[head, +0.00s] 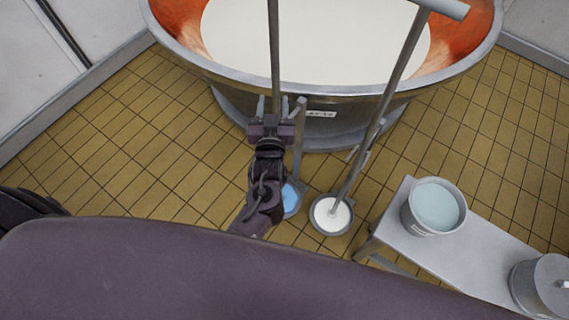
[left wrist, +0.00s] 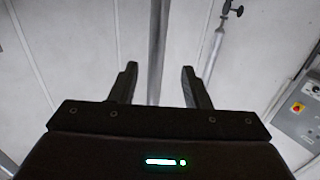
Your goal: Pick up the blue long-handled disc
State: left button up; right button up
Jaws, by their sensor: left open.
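The blue disc (head: 291,199) is low near the floor in front of the vat, partly hidden by my left arm. A thin grey upright pole (head: 275,45) rises above my left gripper and lines up with the disc; the join is hidden behind my arm. My left gripper (head: 273,105) is open with its fingers to either side of this pole. In the left wrist view the pole (left wrist: 156,45) stands between the two open fingers (left wrist: 160,70), with gaps on both sides. My right gripper is not in view.
A white disc (head: 325,222) with a long slanted handle (head: 385,100) stands close to the right. A copper vat (head: 165,35) of pale liquid is ahead. A bench (head: 400,240) with a bucket (head: 420,220) and a lidded pot (head: 525,285) is at the right. Floor at left is clear.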

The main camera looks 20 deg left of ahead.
aim_at(276, 89)
pick_arm(q)
jog(key=w, duration=0.1)
jog(key=w+p, duration=0.1)
jog(key=w, duration=0.1)
jog(key=shift+a+r, duration=0.35)
jog(key=shift+r, duration=0.05)
jog(key=x, duration=0.2)
jog(key=p+x, duration=0.1)
jog(key=shift+w+d+f, duration=0.15)
jog(key=shift+d+f, duration=0.05)
jog(key=shift+d, duration=0.05)
jog(key=shift+w+a, duration=0.1)
jog(key=c, duration=0.9)
jog(key=shift+r, duration=0.1)
grip_shut()
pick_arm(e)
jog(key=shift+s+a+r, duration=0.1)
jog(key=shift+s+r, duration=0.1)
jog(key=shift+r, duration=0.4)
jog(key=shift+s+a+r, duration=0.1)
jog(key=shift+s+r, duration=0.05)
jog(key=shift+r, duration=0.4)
